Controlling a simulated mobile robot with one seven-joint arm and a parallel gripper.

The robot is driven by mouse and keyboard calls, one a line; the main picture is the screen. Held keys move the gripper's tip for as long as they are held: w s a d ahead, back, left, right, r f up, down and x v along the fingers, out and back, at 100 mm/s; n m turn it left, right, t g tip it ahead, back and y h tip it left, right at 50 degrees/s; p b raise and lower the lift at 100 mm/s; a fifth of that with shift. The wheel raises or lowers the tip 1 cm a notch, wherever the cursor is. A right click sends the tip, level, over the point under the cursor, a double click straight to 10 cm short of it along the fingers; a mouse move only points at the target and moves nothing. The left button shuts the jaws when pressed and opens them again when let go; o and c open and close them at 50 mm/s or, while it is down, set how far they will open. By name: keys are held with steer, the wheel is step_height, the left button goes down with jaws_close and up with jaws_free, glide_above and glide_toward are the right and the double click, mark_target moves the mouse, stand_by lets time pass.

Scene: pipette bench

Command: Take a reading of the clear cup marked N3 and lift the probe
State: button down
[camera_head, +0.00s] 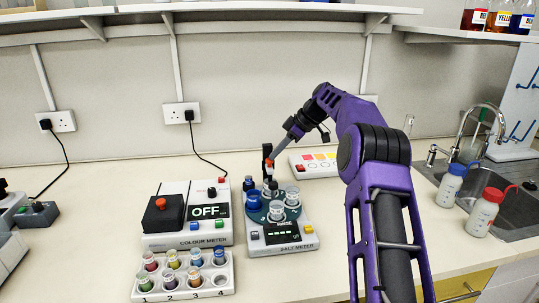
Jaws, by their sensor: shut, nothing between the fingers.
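The salt meter (284,237) stands on the bench with a green round turntable on top. Clear cups sit on it: one at the front (276,211), one at the right (292,195) and a third partly hidden behind. Their marks are too small to read, so I cannot tell which is N3. A dark upright probe holder (267,153) with a red part rises at the turntable's back. Whether the probe tip is in a cup is unclear. My gripper (274,156) is shut and empty, pointing down-left close beside the holder's top; I cannot tell if they touch.
The colour meter (187,224), reading OFF, stands left of the salt meter. A white rack (182,277) of small vials is in front of it. A colour chart block (313,164) lies behind. Wash bottles (483,213) and a sink (497,185) are at right.

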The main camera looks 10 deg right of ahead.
steer(key=d, duration=0.2)
steer(key=s, duration=0.1)
steer(key=shift+d+r+p, duration=0.3)
steer(key=shift+d+p, duration=0.1)
steer(key=shift+r, duration=0.1)
